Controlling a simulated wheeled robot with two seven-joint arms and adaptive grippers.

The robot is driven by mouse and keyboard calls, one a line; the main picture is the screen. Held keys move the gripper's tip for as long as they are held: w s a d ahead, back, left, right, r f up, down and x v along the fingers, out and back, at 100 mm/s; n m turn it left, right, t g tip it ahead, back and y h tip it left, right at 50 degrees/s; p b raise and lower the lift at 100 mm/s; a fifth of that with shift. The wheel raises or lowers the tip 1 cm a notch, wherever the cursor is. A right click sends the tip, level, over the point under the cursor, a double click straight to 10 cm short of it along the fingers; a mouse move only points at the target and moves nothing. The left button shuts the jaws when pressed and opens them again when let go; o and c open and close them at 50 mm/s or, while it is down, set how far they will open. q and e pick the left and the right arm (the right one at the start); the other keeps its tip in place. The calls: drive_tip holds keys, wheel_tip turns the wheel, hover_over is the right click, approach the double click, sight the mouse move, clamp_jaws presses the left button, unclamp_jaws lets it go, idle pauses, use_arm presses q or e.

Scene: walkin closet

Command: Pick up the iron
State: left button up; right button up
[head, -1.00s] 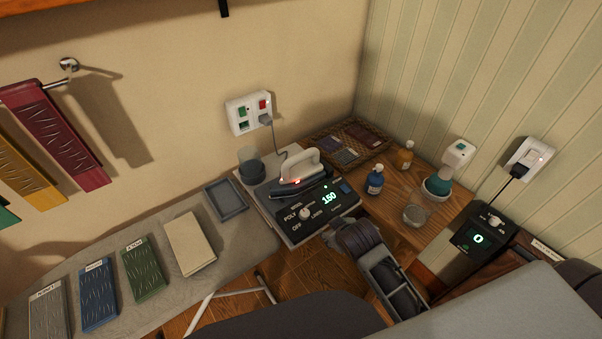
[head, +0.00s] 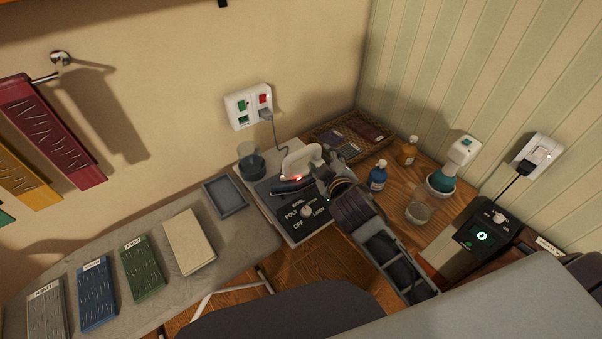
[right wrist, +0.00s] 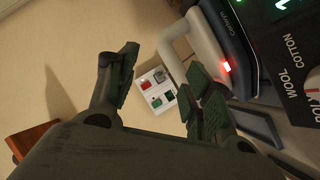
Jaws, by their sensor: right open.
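The iron (head: 300,159), with a pale handle, a dark body and a red light, rests on its control station (head: 290,228) at the end of the ironing board. My right gripper (head: 333,163) is beside the handle on its right and covers part of the iron and the station's display. In the right wrist view, the iron (right wrist: 211,42) is at the upper right. My right gripper (right wrist: 160,82) is open there, with nothing between its fingers; one finger is close to the handle, and I cannot tell whether they touch. My left gripper is not in view.
A grey tray (head: 226,196) and a cup (head: 251,163) stand left of the station. A blue bottle (head: 378,176), an amber bottle (head: 408,151) and a glass (head: 419,209) stand to the right. The iron's cord runs to a wall socket (head: 249,106).

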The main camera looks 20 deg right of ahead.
drive_tip(key=w+a+r+n+t+y, duration=0.1)
drive_tip(key=a+r+n+t+y, duration=0.35)
drive_tip(key=r+n, duration=0.4)
drive_tip(key=w+a+r+n+t+y, duration=0.25)
drive_tip(key=a+r+n+y, duration=0.2)
drive_tip(key=r, duration=0.65)
drive_tip(key=s+a+r+n+g+y, duration=0.1)
drive_tip(key=s+a+n+g+y, duration=0.45)
drive_tip(key=n, duration=0.65)
drive_tip(key=s+a+r+n+g+y, duration=0.2)
drive_tip(key=s+a+n+g+y, duration=0.1)
drive_tip(key=a+n+g+y, duration=0.65)
drive_tip(key=w+d+f+n+g+h, duration=0.15)
drive_tip(key=d+f+n+h, duration=0.25)
drive_tip(key=f+n+h, duration=0.8)
drive_tip(key=w+d+f+n+t+h, duration=0.1)
drive_tip(key=w+d+f+h, duration=0.1)
drive_tip(key=d, duration=0.7)
drive_tip(key=w+d+f+n+h, duration=0.2)
drive_tip(key=w+d+h, duration=0.2)
drive_tip(key=d, duration=0.6)
drive_tip(key=shift+w+t+h, duration=0.3)
drive_tip(key=shift+t+h, duration=0.05)
drive_tip(key=shift+h, duration=0.75)
